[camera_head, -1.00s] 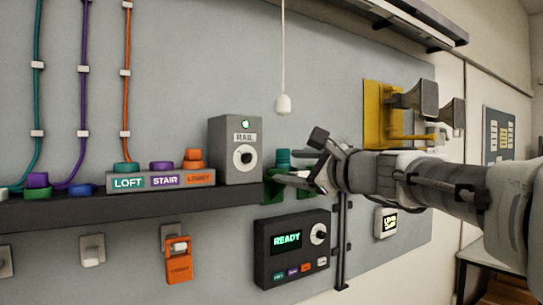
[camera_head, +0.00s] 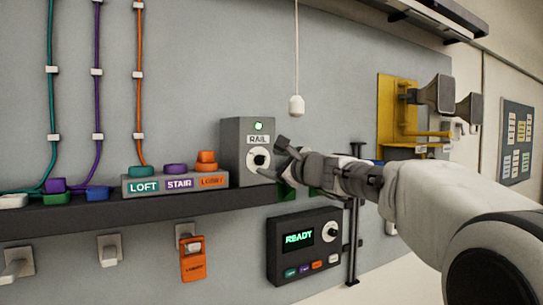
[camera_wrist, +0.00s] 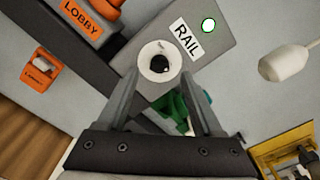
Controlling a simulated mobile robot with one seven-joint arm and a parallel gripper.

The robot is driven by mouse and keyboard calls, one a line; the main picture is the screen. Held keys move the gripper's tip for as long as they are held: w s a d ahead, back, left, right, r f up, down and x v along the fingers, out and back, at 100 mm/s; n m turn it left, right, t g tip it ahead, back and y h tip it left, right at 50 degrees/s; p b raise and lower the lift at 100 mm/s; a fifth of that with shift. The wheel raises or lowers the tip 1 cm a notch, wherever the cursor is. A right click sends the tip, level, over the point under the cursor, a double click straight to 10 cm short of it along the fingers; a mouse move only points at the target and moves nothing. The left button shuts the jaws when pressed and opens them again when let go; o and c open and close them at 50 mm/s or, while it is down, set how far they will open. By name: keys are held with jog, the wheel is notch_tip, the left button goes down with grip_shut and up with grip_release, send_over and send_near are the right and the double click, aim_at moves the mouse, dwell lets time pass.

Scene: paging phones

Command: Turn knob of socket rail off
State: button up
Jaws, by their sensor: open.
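The socket rail unit is a grey box (camera_head: 233,152) on the shelf, with a RAIL label and a lit green light (camera_head: 258,126). Its knob is a white dial with a dark centre (camera_head: 258,160), which also shows in the wrist view (camera_wrist: 159,62). My gripper (camera_head: 280,160) is at the right of the knob in the head view. In the wrist view my open gripper (camera_wrist: 162,85) has its two fingers apart, with the dial just beyond and between the tips. I cannot tell whether a finger touches it. Nothing is held.
A green object (camera_wrist: 172,108) lies beyond the fingers. The LOFT, STAIR and LOBBY block (camera_head: 160,185) stands left of the box. A READY panel (camera_head: 290,262) is below the shelf (camera_head: 110,216). A white pull cord handle (camera_head: 296,106) hangs above right.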

aim_at(262, 160)
jog(key=shift+p+x, duration=0.45)
jog(key=shift+x, duration=1.2)
jog(key=shift+c, duration=0.3)
grip_shut()
